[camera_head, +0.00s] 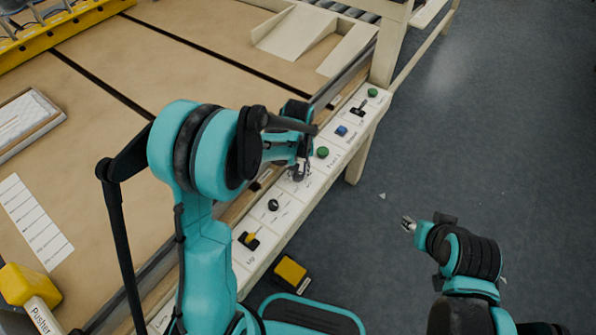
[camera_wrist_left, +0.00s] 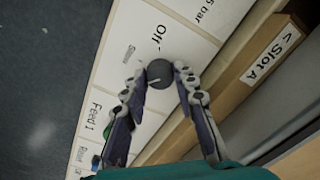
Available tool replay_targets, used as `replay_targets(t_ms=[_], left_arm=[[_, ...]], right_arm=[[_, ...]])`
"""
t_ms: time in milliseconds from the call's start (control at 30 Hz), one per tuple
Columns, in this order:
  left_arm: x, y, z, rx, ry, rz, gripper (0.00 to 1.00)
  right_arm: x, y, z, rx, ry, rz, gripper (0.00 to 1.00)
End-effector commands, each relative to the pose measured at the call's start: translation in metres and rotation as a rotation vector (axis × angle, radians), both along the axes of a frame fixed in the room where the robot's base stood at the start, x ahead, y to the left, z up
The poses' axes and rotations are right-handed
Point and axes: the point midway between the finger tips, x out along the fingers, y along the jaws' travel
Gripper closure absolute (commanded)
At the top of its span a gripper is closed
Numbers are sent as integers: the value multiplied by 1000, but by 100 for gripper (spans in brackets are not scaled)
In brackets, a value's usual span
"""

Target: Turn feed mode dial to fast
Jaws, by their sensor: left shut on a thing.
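The dark grey round dial (camera_wrist_left: 158,74) sits on a white panel strip with a pale pointer line on its top. Labels "Off" and what looks like "Slow" are beside it; no "Fast" label is legible. My left gripper (camera_wrist_left: 161,72) has a finger on each side of the dial and is shut on it. In the head view my left gripper (camera_head: 298,172) is down at the panel and hides most of the dial. My right gripper (camera_head: 408,224) hangs over the floor, away from the panel; its finger gap is too small to judge.
Along the panel (camera_head: 312,185) are a black knob (camera_head: 273,204), a yellow switch (camera_head: 251,239), a green button (camera_head: 322,152), a blue button (camera_head: 342,131) and another green button (camera_head: 372,92). A "Slot A" label (camera_wrist_left: 273,55) is on the ledge.

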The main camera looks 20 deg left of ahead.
Motion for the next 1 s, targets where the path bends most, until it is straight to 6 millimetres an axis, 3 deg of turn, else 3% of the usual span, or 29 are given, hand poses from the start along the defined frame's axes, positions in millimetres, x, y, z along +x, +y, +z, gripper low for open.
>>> replay_targets(t_ms=[400,967,1000], left_arm=[[0,0,0,0,0,192,100],[0,0,0,0,0,220,100],[0,0,0,0,0,220,64]], right_arm=[[0,0,0,0,0,0,60],[0,0,0,0,0,0,60],[0,0,0,0,0,0,60]])
